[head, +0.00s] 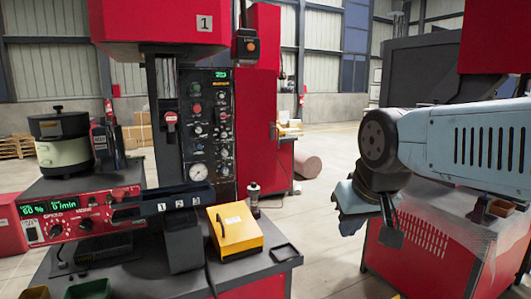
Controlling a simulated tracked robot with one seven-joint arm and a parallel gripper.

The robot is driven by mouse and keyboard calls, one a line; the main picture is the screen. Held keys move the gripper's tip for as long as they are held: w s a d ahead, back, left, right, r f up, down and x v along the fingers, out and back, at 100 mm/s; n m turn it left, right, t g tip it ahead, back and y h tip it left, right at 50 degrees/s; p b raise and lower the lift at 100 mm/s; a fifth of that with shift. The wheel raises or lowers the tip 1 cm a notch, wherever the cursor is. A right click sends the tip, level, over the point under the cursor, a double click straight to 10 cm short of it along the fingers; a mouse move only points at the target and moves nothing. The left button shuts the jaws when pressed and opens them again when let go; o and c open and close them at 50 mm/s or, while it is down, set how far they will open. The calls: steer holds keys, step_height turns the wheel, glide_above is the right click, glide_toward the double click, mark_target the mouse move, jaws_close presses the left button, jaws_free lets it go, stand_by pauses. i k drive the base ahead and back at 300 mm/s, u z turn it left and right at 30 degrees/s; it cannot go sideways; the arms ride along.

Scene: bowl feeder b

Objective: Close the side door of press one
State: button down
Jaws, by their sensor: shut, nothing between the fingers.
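Press one (165,25) is the red machine with a "1" plate on its head, at the left centre in the head view. It has a black control panel (207,130) with a gauge and several knobs. I cannot pick out its side door with certainty. A tall red panel (262,90) stands upright just behind and to the right of the control panel. My gripper (355,210), at the end of my light blue arm, hangs at the right, apart from the press in the picture. It is shut and empty; its fingertips are hard to make out.
A yellow box with a pedal (236,230) and a small bottle (253,195) stand on the dark bench (130,275). A bowl feeder (62,145) is at the left. Floor (325,235) between is clear.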

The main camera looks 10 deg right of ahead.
mark_target(254, 91)
steer(key=z, duration=0.2)
steer(key=i, duration=0.9)
steer(key=u, duration=0.1)
